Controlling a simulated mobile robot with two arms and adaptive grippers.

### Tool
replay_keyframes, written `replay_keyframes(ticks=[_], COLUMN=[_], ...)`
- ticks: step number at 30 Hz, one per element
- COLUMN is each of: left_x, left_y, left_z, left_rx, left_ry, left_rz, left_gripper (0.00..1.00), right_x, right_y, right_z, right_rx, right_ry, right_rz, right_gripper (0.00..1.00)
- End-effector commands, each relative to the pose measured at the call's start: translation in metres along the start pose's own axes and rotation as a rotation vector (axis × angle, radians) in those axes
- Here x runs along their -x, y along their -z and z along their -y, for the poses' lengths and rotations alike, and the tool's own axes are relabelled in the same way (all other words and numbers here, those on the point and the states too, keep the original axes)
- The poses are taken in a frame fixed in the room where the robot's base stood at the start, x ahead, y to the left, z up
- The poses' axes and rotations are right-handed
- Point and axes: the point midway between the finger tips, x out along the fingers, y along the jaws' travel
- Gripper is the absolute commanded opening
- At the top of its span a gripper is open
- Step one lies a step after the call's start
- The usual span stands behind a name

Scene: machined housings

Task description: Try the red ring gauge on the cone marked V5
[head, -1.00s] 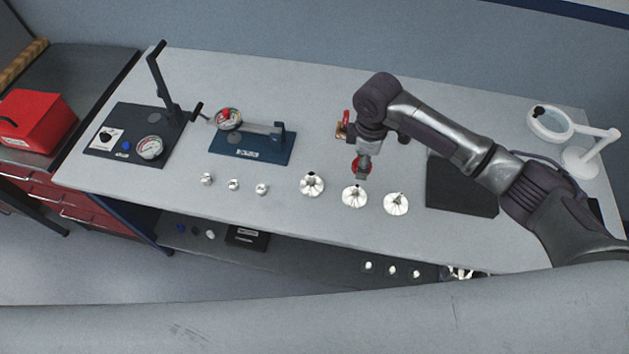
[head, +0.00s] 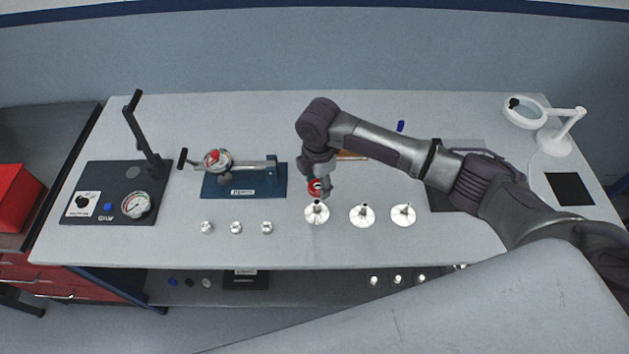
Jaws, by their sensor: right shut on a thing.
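My right gripper (head: 318,181) comes in from the right and is shut on the red ring gauge (head: 314,189). The gauge shows as a small red ring at the fingertips, partly covered by them. It is close above or just behind the tip of the leftmost silver cone (head: 317,214); I cannot tell whether they touch. The middle cone (head: 362,217) and the right cone (head: 403,216) stand in the same row with nothing on them. The marks on the cones are too small to read. My left gripper is out of view.
Small silver parts (head: 236,228) stand in a row left of the cones. Behind them is a blue gauge stand (head: 245,189); farther left is a black dial fixture (head: 104,176). A white magnifier lamp (head: 553,143) stands back right. The bench front is clear.

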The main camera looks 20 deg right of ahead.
Motion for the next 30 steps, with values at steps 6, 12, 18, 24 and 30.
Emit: replay_keyframes(ticks=[6, 12, 18, 24, 30], left_x=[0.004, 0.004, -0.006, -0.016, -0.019], left_y=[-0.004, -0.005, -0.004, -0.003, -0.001], left_z=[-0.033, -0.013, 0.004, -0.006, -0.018], left_rx=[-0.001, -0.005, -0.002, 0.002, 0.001], left_ry=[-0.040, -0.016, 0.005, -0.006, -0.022], left_rz=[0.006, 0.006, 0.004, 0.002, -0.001], left_gripper=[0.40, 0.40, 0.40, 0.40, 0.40], right_x=[0.001, -0.006, -0.024, -0.041, -0.048], right_y=[0.001, 0.001, 0.001, 0.001, 0.001], right_z=[0.000, 0.000, 0.000, 0.000, -0.001], right_rx=[-0.001, -0.001, -0.001, -0.001, -0.002], right_ry=[-0.001, 0.000, 0.001, 0.000, -0.001], right_rz=[-0.001, 0.000, -0.001, -0.002, -0.001], right_gripper=[0.10, 0.10, 0.10, 0.10, 0.10])
